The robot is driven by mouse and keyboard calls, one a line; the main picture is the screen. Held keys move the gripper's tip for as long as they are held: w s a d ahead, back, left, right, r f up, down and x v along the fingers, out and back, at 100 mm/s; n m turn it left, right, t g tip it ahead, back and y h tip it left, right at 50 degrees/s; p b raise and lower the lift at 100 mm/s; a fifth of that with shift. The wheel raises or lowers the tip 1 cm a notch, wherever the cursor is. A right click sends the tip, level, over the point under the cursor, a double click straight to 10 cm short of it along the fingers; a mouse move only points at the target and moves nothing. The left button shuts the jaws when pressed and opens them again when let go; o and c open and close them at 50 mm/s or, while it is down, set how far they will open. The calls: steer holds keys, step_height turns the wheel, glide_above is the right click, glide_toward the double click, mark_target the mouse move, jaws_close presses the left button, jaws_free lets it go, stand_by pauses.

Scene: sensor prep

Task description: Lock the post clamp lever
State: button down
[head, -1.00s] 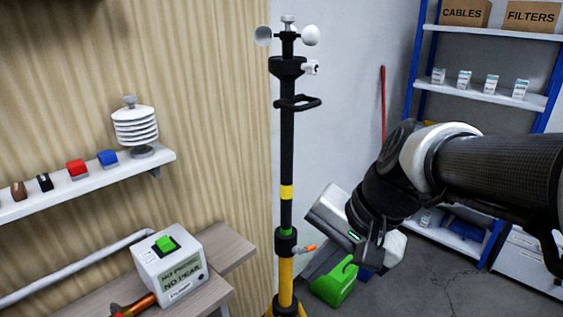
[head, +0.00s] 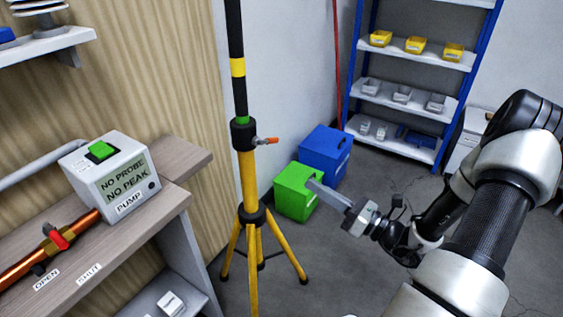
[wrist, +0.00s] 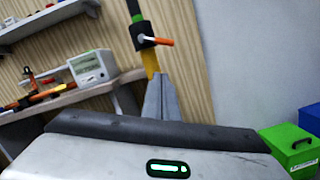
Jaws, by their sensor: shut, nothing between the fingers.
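The post clamp is a black collar (head: 243,133) on the yellow tripod post, with a green band just above it. Its orange-tipped lever (head: 266,141) sticks out to the right, roughly level. In the wrist view the collar (wrist: 144,40) and the orange lever (wrist: 160,42) show above and beyond my fingers. My gripper (head: 318,187) is to the right of the post and lower than the lever, apart from it, with its fingers pointing up-left. In the wrist view my gripper (wrist: 159,97) has its fingers together and empty.
A pump box (head: 110,177) and copper pipe with a red valve handle (head: 57,238) are on the bench at left. Green (head: 297,190) and blue (head: 326,154) bins stand on the floor behind my gripper. Yellow tripod legs (head: 289,248) spread below. A blue-framed shelf rack (head: 356,75) is at the back.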

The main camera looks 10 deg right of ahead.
mark_target(267, 140)
steer(key=d+r+b+x, duration=0.1)
steer(key=r+b+x, duration=0.1)
steer(key=x, duration=1)
steer(key=shift+w+r, duration=0.25)
steer(key=shift+w, duration=0.4)
steer(key=shift+d, duration=0.1)
